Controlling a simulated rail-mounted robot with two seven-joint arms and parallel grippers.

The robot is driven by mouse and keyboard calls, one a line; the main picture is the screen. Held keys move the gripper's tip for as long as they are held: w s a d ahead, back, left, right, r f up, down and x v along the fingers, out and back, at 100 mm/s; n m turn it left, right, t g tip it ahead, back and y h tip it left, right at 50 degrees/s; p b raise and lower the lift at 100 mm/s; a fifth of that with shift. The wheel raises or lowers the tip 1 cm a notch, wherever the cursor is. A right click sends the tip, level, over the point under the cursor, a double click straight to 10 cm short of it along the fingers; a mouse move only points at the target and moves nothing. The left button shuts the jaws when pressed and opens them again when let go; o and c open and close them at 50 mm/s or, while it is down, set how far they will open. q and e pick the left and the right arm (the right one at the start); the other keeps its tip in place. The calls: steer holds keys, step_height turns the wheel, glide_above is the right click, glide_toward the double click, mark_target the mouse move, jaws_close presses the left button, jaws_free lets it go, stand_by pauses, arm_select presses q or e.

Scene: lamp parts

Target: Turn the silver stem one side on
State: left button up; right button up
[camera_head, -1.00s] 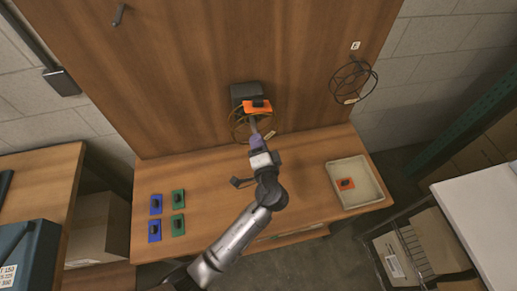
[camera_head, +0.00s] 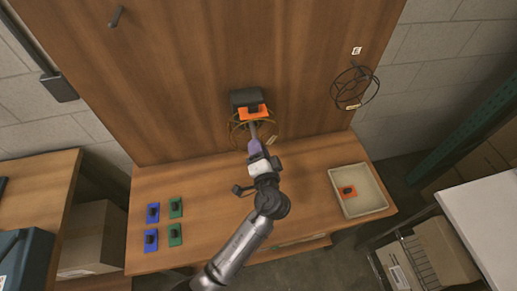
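My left arm (camera_head: 240,250) reaches up from the bottom to a dark box (camera_head: 247,97) on the wooden back board. An orange plate (camera_head: 252,112) with a dark knob sits at the box's lower front. A short grey piece (camera_head: 253,130), possibly the silver stem, shows below the plate, in line with a purple part at the arm's end. My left gripper (camera_head: 254,143) is at this purple part; its fingers are too small to tell whether they are closed on the stem. A brown wire ring (camera_head: 234,135) surrounds this spot. My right gripper is not in view.
Blue plates (camera_head: 151,240) and green plates (camera_head: 175,234) with dark knobs lie on the table's left. A pale tray (camera_head: 372,203) with an orange plate (camera_head: 348,192) is at the right. A black wire cage (camera_head: 354,87) hangs on the board's right.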

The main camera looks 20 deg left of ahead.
arm_select(q)
steer(key=shift+o, duration=1.4)
steer(key=b+v, duration=0.1)
steer(key=v, duration=0.6)
steer(key=shift+s, duration=0.25)
steer(key=shift+d, duration=0.15)
